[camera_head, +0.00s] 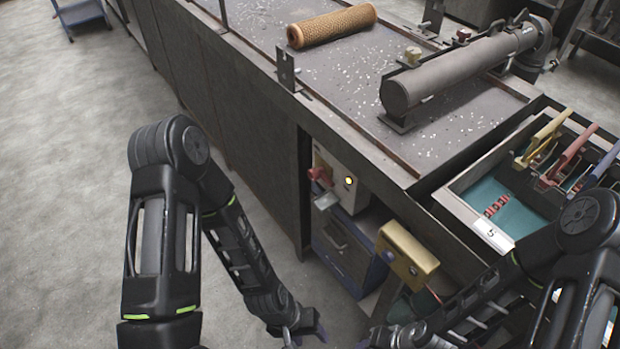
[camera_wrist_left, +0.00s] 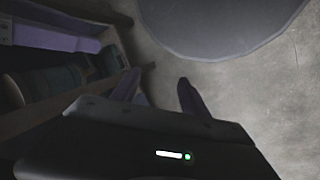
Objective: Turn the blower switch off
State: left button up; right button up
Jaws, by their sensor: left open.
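The blower switch box (camera_head: 336,184) is a pale panel under the workbench, in the middle of the head view. A grey metal piece shows just below the knob. My left gripper (camera_head: 308,328) is low at the bottom edge of the head view, below and apart from the switch box. In the left wrist view its two fingers (camera_wrist_left: 160,92) are spread with nothing between them. My right gripper (camera_head: 405,338) is at the bottom edge, and its fingers are not clear.
The workbench (camera_head: 370,150) carries a tan mesh tube (camera_head: 332,25) and a grey cylinder (camera_head: 455,70). A drawer tray (camera_head: 458,205) with coloured clamps is at right. A yellow box (camera_head: 407,257) and a blue-grey drawer unit (camera_head: 340,250) are below.

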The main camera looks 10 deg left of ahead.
pick_arm(q)
jog(key=shift+o, duration=0.3)
jog(key=f+n, duration=0.1)
jog(key=w+a+f+n+b, duration=0.1)
jog(key=f+n+g, duration=0.1)
jog(key=n, duration=0.1)
jog(key=shift+w+a+h+b, duration=0.15)
jog(key=shift+a+h+b, duration=0.15)
jog(key=shift+b, duration=0.1)
jog(key=w+a+r+n+t+h+b, duration=0.1)
jog(key=w+r+n+t+h+b, duration=0.2)
jog(key=w+n, duration=0.55)
jog(key=w+r+n+t+h+b, duration=0.2)
jog(key=w+n+h, duration=0.3)
jog(key=w, duration=0.6)
jog(key=w+a+r+n+t+y+b, duration=0.1)
jog(key=w+a+r+n+t+b, duration=0.1)
jog(key=w+a+r+n+t, duration=0.6)
jog(key=w+a+r+t, duration=0.1)
jog(key=w+a+r, duration=0.1)
jog(key=w+a, duration=0.3)
jog(key=shift+t, duration=0.3)
jog(key=shift+w+d, duration=0.1)
jog(key=shift+w, duration=0.05)
